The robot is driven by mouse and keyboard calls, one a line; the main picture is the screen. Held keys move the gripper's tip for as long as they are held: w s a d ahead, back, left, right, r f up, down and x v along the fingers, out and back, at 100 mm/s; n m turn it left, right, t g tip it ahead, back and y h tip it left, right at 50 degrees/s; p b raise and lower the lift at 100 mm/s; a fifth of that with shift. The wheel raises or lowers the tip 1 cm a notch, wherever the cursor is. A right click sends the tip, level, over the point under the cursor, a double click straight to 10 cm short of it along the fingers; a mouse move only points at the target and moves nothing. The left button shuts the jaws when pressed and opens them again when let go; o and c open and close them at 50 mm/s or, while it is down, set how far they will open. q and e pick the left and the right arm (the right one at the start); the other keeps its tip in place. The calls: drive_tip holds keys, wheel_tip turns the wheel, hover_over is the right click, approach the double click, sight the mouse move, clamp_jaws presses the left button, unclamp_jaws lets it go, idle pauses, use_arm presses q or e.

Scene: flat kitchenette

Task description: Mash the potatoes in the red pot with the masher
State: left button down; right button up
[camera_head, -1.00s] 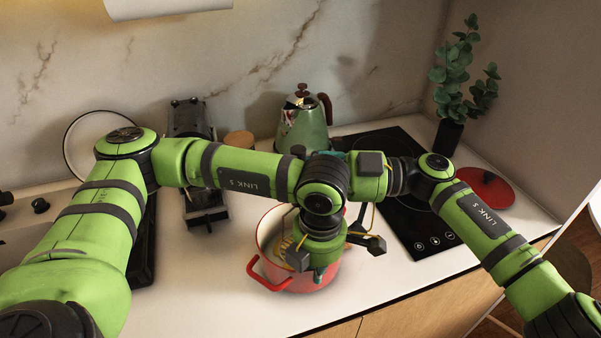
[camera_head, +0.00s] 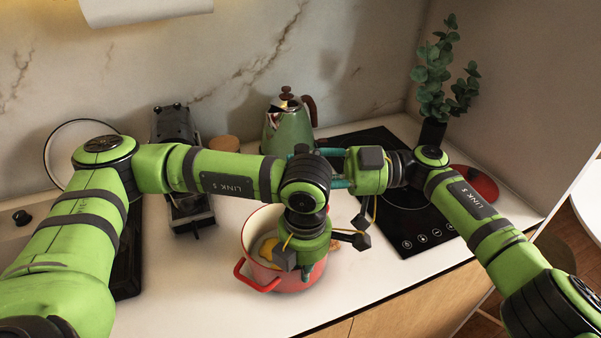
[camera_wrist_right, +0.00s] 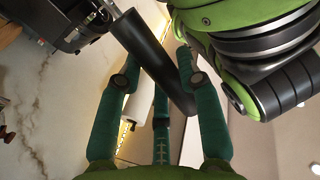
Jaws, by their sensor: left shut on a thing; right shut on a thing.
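The red pot (camera_head: 290,282) stands on the white counter, with its near handle (camera_head: 255,281) at the front left. Yellow-brown pieces, seemingly potatoes (camera_head: 267,249), show inside it. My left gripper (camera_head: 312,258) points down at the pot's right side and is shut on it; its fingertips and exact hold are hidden. My right gripper (camera_head: 340,170) points left above the pot, partly behind my left wrist. In the right wrist view, its teal fingers (camera_wrist_right: 162,95) are shut on the masher's black handle (camera_wrist_right: 153,62). The masher's head is out of sight.
A green kettle (camera_head: 288,128) stands behind the pot. A black hob (camera_head: 420,236) with a red lid (camera_head: 480,184) lies to the right, with a potted plant (camera_head: 440,85) behind. A dark appliance (camera_head: 173,127) stands at the back left.

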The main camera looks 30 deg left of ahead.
idle(0.3)
drive_tip(key=shift+a+f, duration=0.1)
drive_tip(key=shift+f, duration=1.6)
drive_tip(key=shift+r, duration=0.1)
drive_tip(key=shift+r, duration=1.75)
drive_tip(key=shift+s+a+r, duration=0.1)
drive_tip(key=shift+s+a, duration=0.05)
drive_tip(key=shift+a, duration=0.7)
drive_tip(key=shift+s+a+f, duration=0.1)
drive_tip(key=shift+s+a, duration=0.1)
drive_tip(key=shift+a, duration=0.65)
drive_tip(key=shift+s+a+r, duration=0.1)
drive_tip(key=shift+s+a, duration=0.05)
drive_tip(key=shift+a, duration=0.7)
drive_tip(key=shift+d, duration=0.1)
